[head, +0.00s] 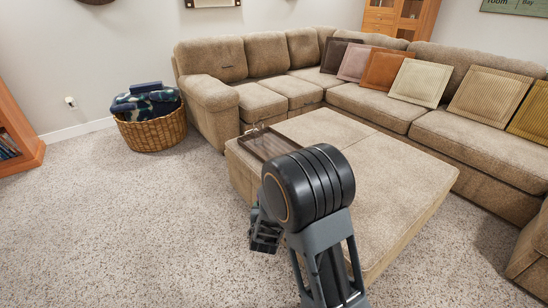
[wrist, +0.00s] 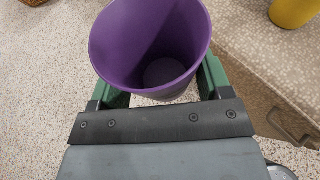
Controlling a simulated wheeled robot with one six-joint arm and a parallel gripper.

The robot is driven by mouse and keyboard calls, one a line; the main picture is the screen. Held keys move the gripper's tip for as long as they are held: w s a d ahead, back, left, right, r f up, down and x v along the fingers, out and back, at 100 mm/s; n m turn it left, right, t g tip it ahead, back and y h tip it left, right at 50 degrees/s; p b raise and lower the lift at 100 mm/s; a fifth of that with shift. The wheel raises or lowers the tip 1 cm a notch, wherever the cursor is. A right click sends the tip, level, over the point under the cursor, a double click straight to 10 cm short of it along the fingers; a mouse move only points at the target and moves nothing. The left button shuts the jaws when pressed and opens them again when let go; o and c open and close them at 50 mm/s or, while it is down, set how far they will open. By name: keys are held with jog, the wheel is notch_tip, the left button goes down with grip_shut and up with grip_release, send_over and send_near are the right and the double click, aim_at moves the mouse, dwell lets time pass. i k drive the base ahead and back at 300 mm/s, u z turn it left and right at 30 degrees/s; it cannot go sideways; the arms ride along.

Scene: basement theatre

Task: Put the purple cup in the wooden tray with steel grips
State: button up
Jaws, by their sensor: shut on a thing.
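The purple cup (wrist: 150,45) is between the green fingers of my gripper (wrist: 163,85) in the wrist view, with its open mouth toward the camera. My gripper is shut on it. In the head view my gripper (head: 264,240) is beside the near left side of the ottoman, over the carpet, and the cup cannot be made out there. The brown wooden tray with steel grips (head: 268,144) lies on the far left part of the ottoman, beyond my arm. My arm hides part of the ottoman near the tray.
The beige ottoman (head: 385,200) has bare room on its right half. A yellow cup (wrist: 292,10) stands on a beige surface in the wrist view. A corner sofa (head: 262,100) with several cushions runs behind. A wicker basket (head: 152,133) holds blankets. Carpet (head: 110,230) at left is clear.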

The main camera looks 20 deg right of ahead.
aim_at(280, 153)
jog(key=u, duration=0.45)
jog(key=k, duration=0.55)
jog(key=u, duration=0.65)
jog(key=i, duration=2.3)
jog(key=z, duration=1.75)
jog(key=i, duration=0.8)
jog(key=z, duration=0.85)
